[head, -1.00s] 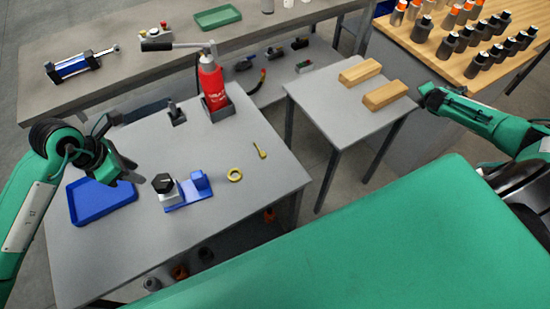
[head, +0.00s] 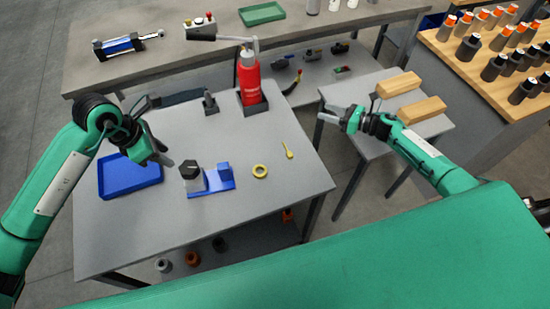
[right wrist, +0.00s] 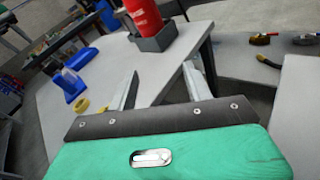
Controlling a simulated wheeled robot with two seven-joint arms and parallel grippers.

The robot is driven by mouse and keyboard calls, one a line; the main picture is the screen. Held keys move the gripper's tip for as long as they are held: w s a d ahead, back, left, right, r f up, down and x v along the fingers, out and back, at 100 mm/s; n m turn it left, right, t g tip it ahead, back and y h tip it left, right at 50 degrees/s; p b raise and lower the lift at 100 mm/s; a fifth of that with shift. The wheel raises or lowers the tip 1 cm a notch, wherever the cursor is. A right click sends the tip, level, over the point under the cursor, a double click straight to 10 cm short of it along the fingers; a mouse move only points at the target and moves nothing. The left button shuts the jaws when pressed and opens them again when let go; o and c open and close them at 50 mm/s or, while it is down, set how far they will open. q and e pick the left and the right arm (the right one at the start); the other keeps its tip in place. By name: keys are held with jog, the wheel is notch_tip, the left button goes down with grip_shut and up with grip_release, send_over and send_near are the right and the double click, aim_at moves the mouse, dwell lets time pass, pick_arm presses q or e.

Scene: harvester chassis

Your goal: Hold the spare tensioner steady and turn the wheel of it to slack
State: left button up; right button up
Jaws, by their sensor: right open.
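The spare tensioner stands upright on the grey table. It has a blue base with a raised blue block (head: 223,177) and a dark hexagonal wheel (head: 189,170) on a pale body at its left end. My left gripper (head: 163,158) is up and left of the wheel, apart from it, near the blue tray; I cannot tell whether its jaws are open. My right gripper (head: 338,114) is open and empty, well to the right of the tensioner, near the small side table. In the right wrist view, its two fingers are apart and the tensioner (right wrist: 70,86) shows at left.
A blue tray (head: 130,176) lies left of the tensioner. A yellow ring (head: 260,171) and a small yellow pin (head: 288,150) lie to its right. A red bottle-shaped jack (head: 249,80) stands behind. Wooden blocks (head: 421,109) lie on the side table. The table's front is clear.

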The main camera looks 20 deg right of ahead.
jog(key=s+a+n+g+y, duration=0.1)
jog(key=a+n, duration=0.1)
jog(key=a, duration=0.3)
jog(key=s+a+n+g+y, duration=0.2)
jog(key=a, duration=0.2)
jog(key=s+a+f+n+g+y, duration=0.1)
jog(key=s+a+n+g, duration=0.1)
jog(key=a, duration=0.3)
jog(key=shift+s+a+n+y, duration=0.25)
jog(key=shift+a+n+y, duration=0.05)
jog(key=shift+y, duration=0.1)
jog(key=s+a+n+g, duration=0.1)
jog(key=a, duration=0.1)
jog(key=s+a+n+g, duration=0.2)
jog(key=a, duration=0.1)
jog(key=s+a+f+n+g+y, duration=0.1)
jog(key=s+a+g, duration=0.1)
jog(key=shift+s+a, duration=0.1)
jog(key=shift+a, duration=0.15)
jog(key=shift+s+a+f, duration=0.1)
jog(key=shift+s+a, duration=0.05)
jog(key=shift+a, duration=0.1)
jog(key=a, duration=1.3)
jog(key=shift+w+a, duration=0.25)
jog(key=shift+w, duration=0.05)
jog(key=shift+c, duration=0.4)
grip_shut()
